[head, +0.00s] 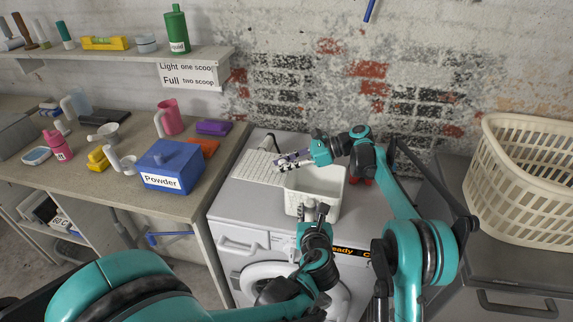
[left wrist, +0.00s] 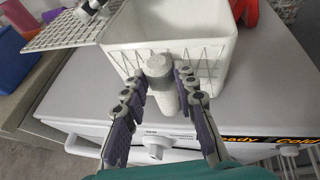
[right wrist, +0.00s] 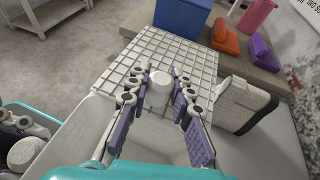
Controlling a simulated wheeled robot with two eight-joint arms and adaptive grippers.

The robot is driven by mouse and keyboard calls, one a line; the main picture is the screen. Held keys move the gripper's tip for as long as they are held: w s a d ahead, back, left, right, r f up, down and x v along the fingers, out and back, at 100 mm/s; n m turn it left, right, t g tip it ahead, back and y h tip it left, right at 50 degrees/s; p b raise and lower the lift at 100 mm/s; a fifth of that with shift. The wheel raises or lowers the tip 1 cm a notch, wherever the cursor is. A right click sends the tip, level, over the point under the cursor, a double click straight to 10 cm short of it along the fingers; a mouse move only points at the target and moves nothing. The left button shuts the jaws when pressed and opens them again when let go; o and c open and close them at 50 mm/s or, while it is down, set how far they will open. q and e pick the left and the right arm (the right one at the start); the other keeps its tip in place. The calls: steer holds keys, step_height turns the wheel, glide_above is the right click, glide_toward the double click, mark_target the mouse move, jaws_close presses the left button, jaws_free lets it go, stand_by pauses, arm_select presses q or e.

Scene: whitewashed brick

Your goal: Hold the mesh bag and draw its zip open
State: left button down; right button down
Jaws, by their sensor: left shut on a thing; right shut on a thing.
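The mesh bag (head: 297,204) is a white, box-shaped bag on top of the washing machine, with its top largely open. Its gridded mesh panel (head: 255,168) extends to the left of the opening; it fills the middle of the right wrist view (right wrist: 165,58). My left gripper (head: 316,208) is shut on a grey, rounded tab (left wrist: 161,80) at the bag's front wall. My right gripper (head: 281,163) is shut on a pale, rounded zip pull (right wrist: 160,88) over the panel, near the opening's left side. The fingers partly hide both held pieces.
The washing machine (head: 232,212) has a little bare top around the bag. A blue powder box (head: 172,165) stands on the bench at left. A red thing (left wrist: 246,10) is behind the bag. A cream laundry basket (head: 525,180) stands at right.

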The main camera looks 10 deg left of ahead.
arm_select(q)
steer(key=shift+d, duration=0.1)
arm_select(e)
steer(key=c, duration=1.3)
jaws_free()
steer(key=shift+a, duration=0.1)
steer(key=v, duration=1.2)
arm_select(q)
steer(key=c, duration=1.1)
jaws_free()
